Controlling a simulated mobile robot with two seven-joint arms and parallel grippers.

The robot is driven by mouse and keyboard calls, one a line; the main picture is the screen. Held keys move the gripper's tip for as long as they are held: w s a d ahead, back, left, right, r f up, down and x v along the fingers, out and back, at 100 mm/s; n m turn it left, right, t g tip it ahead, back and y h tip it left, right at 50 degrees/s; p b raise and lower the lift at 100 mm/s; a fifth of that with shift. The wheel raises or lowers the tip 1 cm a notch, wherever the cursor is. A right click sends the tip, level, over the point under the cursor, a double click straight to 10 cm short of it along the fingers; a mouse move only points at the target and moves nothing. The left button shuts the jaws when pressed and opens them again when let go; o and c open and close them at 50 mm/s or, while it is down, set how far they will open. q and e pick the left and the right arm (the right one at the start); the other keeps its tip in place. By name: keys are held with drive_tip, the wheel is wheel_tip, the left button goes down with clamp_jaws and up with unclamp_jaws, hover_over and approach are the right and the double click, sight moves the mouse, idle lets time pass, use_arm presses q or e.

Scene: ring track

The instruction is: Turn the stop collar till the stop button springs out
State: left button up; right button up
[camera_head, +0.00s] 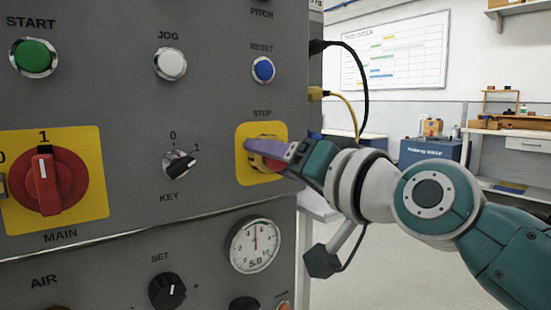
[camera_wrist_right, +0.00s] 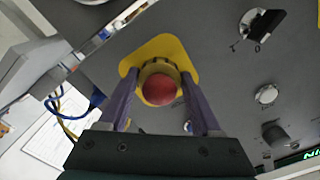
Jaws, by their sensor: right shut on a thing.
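The stop collar is a yellow ring (camera_wrist_right: 158,66) around the round red stop button (camera_wrist_right: 159,91), on a yellow plate (camera_head: 245,174) under the STOP label. My right gripper (camera_head: 264,152) reaches it from the right in the head view and hides most of the collar and button there. In the right wrist view the purple fingers of the right gripper (camera_wrist_right: 160,78) lie on either side of the collar, shut on it. Whether the button is in or out is hard to tell. My left gripper is not in view.
The grey panel holds a red MAIN switch (camera_head: 47,180), a KEY switch (camera_head: 180,164), a blue RESET button (camera_head: 263,69) and a gauge (camera_head: 254,245) just below the yellow plate. Cables (camera_head: 345,97) leave the panel's right side.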

drive_tip(key=o, duration=1.4)
drive_tip(key=shift+s+d, duration=0.25)
drive_tip(key=shift+s, duration=0.05)
drive_tip(key=p+v, duration=0.2)
drive_tip(key=v, duration=0.7)
